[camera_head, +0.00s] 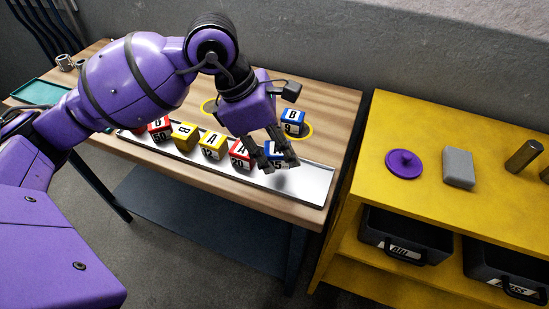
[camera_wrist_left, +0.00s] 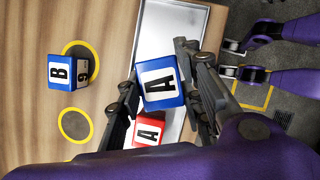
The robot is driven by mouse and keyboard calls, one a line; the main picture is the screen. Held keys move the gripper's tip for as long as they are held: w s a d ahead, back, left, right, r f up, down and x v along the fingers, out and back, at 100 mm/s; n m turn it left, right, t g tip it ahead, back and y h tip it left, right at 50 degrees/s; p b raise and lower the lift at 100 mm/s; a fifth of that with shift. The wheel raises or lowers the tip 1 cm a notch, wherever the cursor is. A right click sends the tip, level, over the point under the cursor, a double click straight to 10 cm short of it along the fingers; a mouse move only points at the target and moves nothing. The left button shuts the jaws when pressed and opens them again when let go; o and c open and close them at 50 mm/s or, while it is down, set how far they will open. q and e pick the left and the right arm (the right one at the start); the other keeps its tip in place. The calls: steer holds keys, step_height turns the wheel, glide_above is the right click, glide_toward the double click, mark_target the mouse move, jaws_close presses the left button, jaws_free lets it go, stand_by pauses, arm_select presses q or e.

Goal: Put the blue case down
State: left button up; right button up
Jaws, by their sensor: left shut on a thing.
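My left gripper (camera_head: 277,153) is shut on a blue case (camera_head: 280,162), with a finger on either side of it. In the left wrist view the blue case (camera_wrist_left: 160,83) shows a black A on a white face between the fingertips (camera_wrist_left: 163,86). It is at the right end of the metal tray (camera_head: 310,184); I cannot tell whether it touches the tray. A second blue case (camera_head: 292,121), marked B and 9, stands on the table by a yellow ring (camera_head: 305,137); it also shows in the left wrist view (camera_wrist_left: 68,71). My right gripper is not in view.
A red A case (camera_head: 240,155) stands close left of the held case. Farther left are a yellow A case (camera_head: 212,146), a yellow case (camera_head: 185,136) and a red B case (camera_head: 160,129). A yellow bench (camera_head: 400,115) with a purple lidded disc (camera_head: 404,163) stands at right.

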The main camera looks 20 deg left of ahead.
mark_target(277, 158)
arm_select(q)
steer(key=shift+w+a+f, duration=0.1)
steer(key=shift+w+f, duration=0.05)
steer(key=shift+f, duration=0.8)
steer(key=shift+w+a+f, duration=0.1)
steer(key=shift+f, duration=0.85)
steer(key=shift+f, duration=0.25)
steer(key=o, duration=0.9)
steer(key=shift+o, duration=0.4)
steer(key=shift+r, duration=0.1)
steer(key=shift+r, duration=0.3)
steer(key=v, duration=1.1)
steer(key=shift+r, duration=0.3)
steer(key=shift+a, duration=0.15)
